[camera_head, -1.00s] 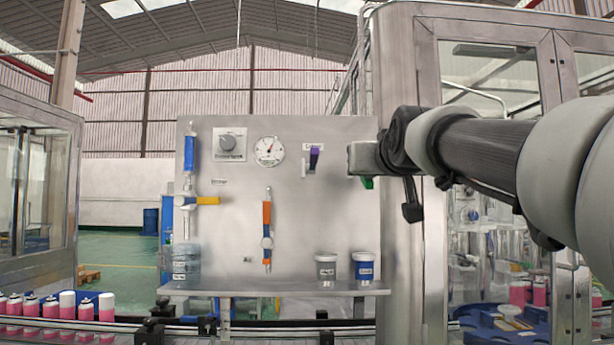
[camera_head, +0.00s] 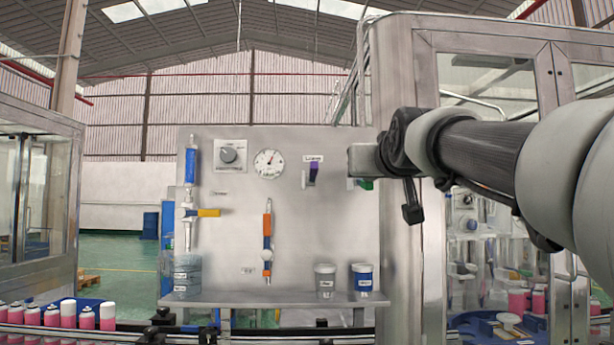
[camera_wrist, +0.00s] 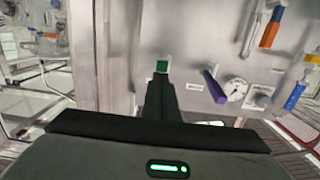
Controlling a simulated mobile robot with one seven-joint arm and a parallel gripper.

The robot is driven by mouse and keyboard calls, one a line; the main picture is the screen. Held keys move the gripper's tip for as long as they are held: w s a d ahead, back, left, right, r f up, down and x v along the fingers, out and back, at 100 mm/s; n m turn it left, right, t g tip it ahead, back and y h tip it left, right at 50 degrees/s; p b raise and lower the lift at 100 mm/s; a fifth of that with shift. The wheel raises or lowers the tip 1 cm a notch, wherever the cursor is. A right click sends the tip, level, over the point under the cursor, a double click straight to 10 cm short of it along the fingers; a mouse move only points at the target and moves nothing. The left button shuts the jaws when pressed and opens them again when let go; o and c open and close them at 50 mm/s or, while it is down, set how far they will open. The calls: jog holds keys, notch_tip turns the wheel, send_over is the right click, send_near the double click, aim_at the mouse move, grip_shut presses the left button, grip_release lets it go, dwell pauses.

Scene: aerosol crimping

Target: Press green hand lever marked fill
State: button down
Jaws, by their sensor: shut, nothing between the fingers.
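The green hand lever (camera_head: 365,184) is on the right part of the upright grey panel (camera_head: 330,230). In the head view my arm partly hides it, and any label on it cannot be read. In the wrist view the green lever (camera_wrist: 161,66) shows just beyond the tips of my gripper (camera_wrist: 160,84). My gripper is shut and empty, pointing towards the lever. Whether the tips touch the lever cannot be told.
A purple lever (camera_head: 314,171) sits left of the green one, near a dial gauge (camera_head: 268,164). An orange-and-blue handle (camera_head: 267,240) and a yellow lever (camera_head: 208,212) are further left. Labelled cups (camera_head: 325,281) stand on the shelf. A glass-doored cabinet (camera_head: 400,80) stands right of the panel.

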jog(key=s+b, duration=0.1)
jog(key=s, duration=0.9)
jog(key=shift+s, duration=0.4)
jog(key=s+f+g, duration=0.4)
jog(key=s+f, duration=0.3)
jog(key=f, duration=0.8)
jog(key=s+f+g, duration=0.4)
jog(key=s+f, duration=0.3)
jog(key=f, duration=0.8)
jog(key=s+f+g, duration=0.4)
jog(key=s+f, duration=0.3)
jog(key=f, duration=0.8)
notch_tip(320, 180, up, 23)
jog(key=w+p, duration=0.1)
jog(key=p, duration=2)
jog(key=shift+a+f, duration=0.2)
jog(key=shift+a, duration=0.15)
